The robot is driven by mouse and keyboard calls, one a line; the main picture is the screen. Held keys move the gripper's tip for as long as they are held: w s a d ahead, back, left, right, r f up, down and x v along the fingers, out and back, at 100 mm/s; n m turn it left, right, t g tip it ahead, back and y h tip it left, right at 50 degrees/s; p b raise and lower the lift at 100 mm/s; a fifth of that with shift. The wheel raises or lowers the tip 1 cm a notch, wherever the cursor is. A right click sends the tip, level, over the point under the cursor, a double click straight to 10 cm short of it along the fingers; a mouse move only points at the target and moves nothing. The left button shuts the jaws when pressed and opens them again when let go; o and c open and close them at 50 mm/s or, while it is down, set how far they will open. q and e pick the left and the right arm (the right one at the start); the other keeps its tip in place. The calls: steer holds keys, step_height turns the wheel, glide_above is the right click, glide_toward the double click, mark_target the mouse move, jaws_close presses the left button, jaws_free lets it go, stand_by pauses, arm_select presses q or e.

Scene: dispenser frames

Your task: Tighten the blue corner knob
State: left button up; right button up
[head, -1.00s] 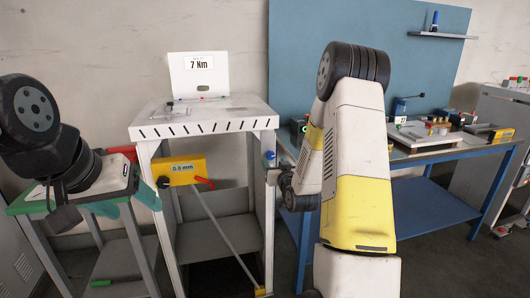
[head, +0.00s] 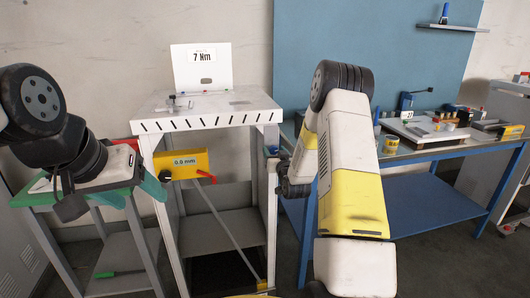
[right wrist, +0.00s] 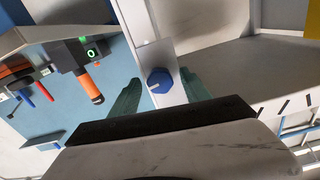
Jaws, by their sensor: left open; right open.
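The blue knob (head: 272,151) is at the upper right corner of the white frame table, by its front leg. In the right wrist view the hexagonal blue knob (right wrist: 158,80) sits on a pale post. My right gripper (right wrist: 160,91) is open, with its green fingers apart on either side of the knob; contact is not visible. In the head view my right forearm hides most of that hand. My left gripper (head: 112,203) appears open and empty beside the green-topped cart, with its fingers apart.
The white frame table (head: 205,121) bears a "7 Nm" sign (head: 202,57). A yellow gauge box (head: 183,163) reading 0.0 mm hangs at its front. A blue workbench (head: 430,203) with several parts stands to the right. The green-topped cart (head: 40,193) stands at the left.

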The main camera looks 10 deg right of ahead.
jaws_close()
steer(key=shift+m, duration=0.3)
steer(key=m, duration=0.9)
steer(key=shift+d+f+m, duration=0.1)
steer(key=shift+m, duration=0.3)
steer(key=m, duration=0.5)
steer(key=shift+f+m, duration=0.1)
steer(key=shift+m, duration=2.2)
